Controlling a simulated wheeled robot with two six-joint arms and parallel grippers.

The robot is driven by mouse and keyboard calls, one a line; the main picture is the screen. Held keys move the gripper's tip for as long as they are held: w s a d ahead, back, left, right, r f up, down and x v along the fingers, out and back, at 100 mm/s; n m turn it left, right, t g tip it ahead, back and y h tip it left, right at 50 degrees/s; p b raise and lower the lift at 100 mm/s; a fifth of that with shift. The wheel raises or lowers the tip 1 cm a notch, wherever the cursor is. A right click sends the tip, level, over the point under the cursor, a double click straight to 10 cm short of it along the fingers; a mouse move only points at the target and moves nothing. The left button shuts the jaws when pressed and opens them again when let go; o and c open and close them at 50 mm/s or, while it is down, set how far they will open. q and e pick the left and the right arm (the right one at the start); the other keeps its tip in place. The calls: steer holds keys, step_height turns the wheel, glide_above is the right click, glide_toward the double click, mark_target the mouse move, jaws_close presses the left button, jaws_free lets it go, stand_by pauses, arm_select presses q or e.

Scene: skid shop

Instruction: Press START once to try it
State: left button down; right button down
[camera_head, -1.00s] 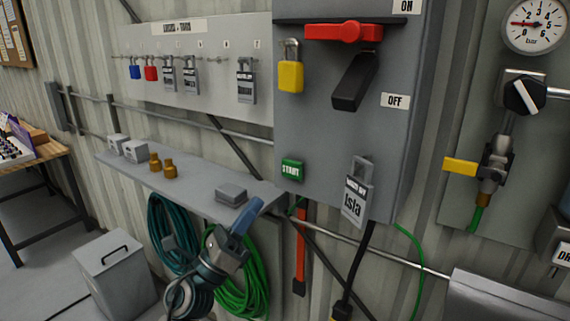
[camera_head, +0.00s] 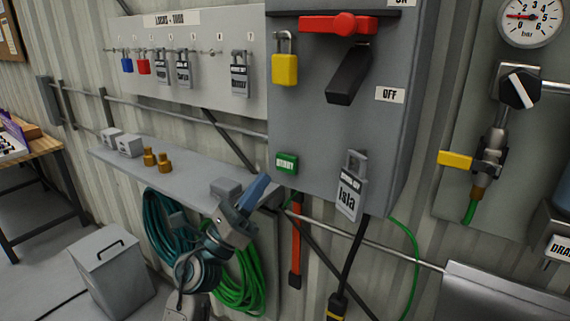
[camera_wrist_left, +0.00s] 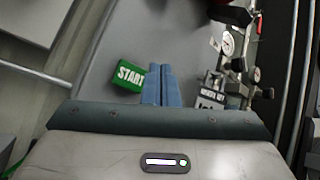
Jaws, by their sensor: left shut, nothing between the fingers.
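The green START button (camera_head: 287,163) is on the lower left of the grey electrical box (camera_head: 325,150). In the left wrist view the START button (camera_wrist_left: 129,76) shows just left of my fingertips. My left gripper (camera_head: 259,184) is shut and empty, its blue fingers together, a little below and left of the button in the head view. In the wrist view the fingers (camera_wrist_left: 161,80) point toward the box face. I see a gap between them and the button in the head view. My right gripper is in neither view.
A tag reading Isla (camera_head: 350,196) hangs on a padlock right of the button. A yellow padlock (camera_head: 285,68) hangs above, beside the black handle (camera_head: 348,75). A shelf (camera_head: 190,178) holds small boxes and brass parts. Hoses (camera_head: 240,285) hang below it.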

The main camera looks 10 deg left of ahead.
mark_target(287, 158)
arm_select(q)
steer(key=shift+w+d, duration=0.25)
steer(key=shift+w, duration=0.45)
steer(key=shift+w+d, duration=0.3)
steer(key=shift+w, duration=0.4)
steer(key=shift+w+d, duration=0.25)
steer(key=shift+w, duration=0.45)
steer(key=shift+w+b, duration=0.15)
steer(key=shift+b, duration=0.15)
steer(key=shift+w+d, duration=0.1)
steer(key=shift+w, duration=0.15)
steer(key=shift+w+d, duration=0.15)
steer(key=shift+w, duration=0.3)
stand_by(0.9)
steer(key=shift+s, duration=0.15)
steer(key=shift+s+a, duration=0.3)
steer(key=shift+s, duration=0.4)
steer(key=shift+s, duration=0.1)
